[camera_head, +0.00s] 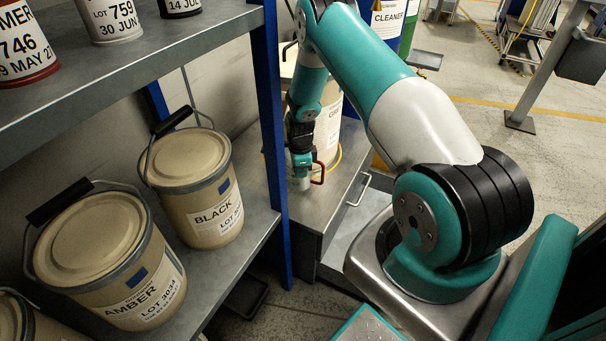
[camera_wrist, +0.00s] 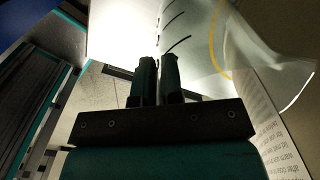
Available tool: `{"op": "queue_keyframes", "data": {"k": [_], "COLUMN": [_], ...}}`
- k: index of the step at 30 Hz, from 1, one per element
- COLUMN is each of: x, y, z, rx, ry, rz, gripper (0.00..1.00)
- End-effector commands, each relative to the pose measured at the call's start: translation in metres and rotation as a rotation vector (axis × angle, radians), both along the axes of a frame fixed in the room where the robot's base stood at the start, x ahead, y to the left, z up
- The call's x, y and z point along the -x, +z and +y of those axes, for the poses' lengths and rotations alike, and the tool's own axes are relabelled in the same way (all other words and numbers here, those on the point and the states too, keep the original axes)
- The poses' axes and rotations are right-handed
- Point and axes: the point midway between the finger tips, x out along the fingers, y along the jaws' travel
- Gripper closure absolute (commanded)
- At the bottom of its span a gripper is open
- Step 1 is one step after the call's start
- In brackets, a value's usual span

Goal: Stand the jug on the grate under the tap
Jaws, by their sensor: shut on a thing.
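In the wrist view a clear, see-through jug (camera_wrist: 203,62) with dark graduation marks fills the upper middle and right. My gripper (camera_wrist: 160,62) has its two dark fingers close together at the jug, shut on it; the exact grip point is hard to see. In the head view my gripper (camera_head: 302,168) points down over the grey metal bench, in front of a cream drum (camera_head: 330,130). A small red bracket-shaped part (camera_head: 318,173) shows beside it; I cannot tell what it belongs to. The jug is hard to make out there. I cannot make out the tap or grate.
A metal shelf (camera_head: 170,52) on a blue post (camera_head: 270,120) stands left of my arm, with cream pails marked BLACK (camera_head: 190,180) and AMBER (camera_head: 108,255). A yellow line (camera_head: 340,156) curves beside the drum.

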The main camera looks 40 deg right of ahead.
Motion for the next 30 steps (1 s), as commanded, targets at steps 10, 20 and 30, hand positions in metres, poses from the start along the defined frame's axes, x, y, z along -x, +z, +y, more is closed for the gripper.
{"op": "queue_keyframes", "data": {"k": [10, 20, 30], "x": [0.001, 0.001, 0.0], "y": [-0.022, -0.025, -0.017], "z": [-0.002, -0.001, -0.001], "rx": [0.001, 0.0, 0.001], "ry": [-0.002, -0.001, -0.001], "rz": [-0.001, 0.0, -0.001], "gripper": [1.0, 0.67, 0.67]}}
